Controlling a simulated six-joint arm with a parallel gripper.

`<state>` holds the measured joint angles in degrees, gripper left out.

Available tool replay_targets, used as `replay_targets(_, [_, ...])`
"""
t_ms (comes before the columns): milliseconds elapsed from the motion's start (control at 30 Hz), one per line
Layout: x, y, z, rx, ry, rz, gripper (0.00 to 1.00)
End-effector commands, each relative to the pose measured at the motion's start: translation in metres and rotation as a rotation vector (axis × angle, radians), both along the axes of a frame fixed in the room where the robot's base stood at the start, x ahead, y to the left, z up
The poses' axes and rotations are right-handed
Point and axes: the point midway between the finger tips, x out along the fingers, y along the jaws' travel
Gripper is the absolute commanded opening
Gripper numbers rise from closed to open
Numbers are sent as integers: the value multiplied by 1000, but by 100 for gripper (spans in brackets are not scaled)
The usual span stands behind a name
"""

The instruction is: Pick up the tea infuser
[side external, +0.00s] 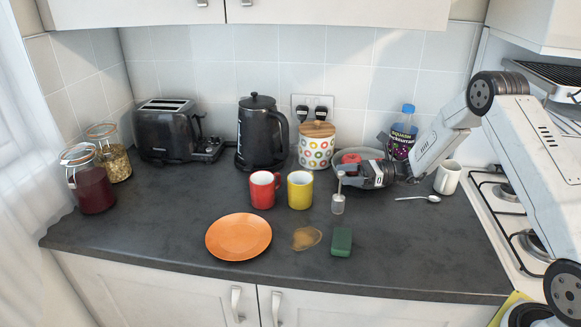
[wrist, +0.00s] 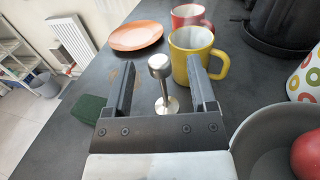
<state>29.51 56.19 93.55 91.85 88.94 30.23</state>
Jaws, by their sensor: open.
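The tea infuser (side external: 338,205) is a small silvery metal piece standing upright on the dark counter, with a thin stem and a knob on top. In the wrist view the infuser (wrist: 161,68) shows between the two fingers, its round head toward the fingertips and its wider foot below. My gripper (side external: 347,177) reaches in from the right, low over the counter, at the infuser's upper stem. In the wrist view my gripper (wrist: 162,72) is open, with a gap on both sides of the infuser. I cannot tell exactly how deep it sits between the fingers.
A yellow mug (side external: 300,190) and red mug (side external: 264,190) stand left of the infuser. A grey bowl (wrist: 262,140) with red fruit is close to my gripper. A green sponge (side external: 341,242), brown spill (side external: 306,238) and orange plate (side external: 238,252) lie in front. A spoon (side external: 420,198) lies right.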

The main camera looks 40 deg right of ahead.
Motion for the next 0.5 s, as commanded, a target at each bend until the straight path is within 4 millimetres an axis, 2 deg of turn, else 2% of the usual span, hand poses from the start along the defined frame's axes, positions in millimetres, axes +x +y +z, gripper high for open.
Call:
replay_targets(233, [15, 26, -1, 0, 0, 2, 72])
replay_targets(500, [20, 33, -1, 0, 0, -1, 72])
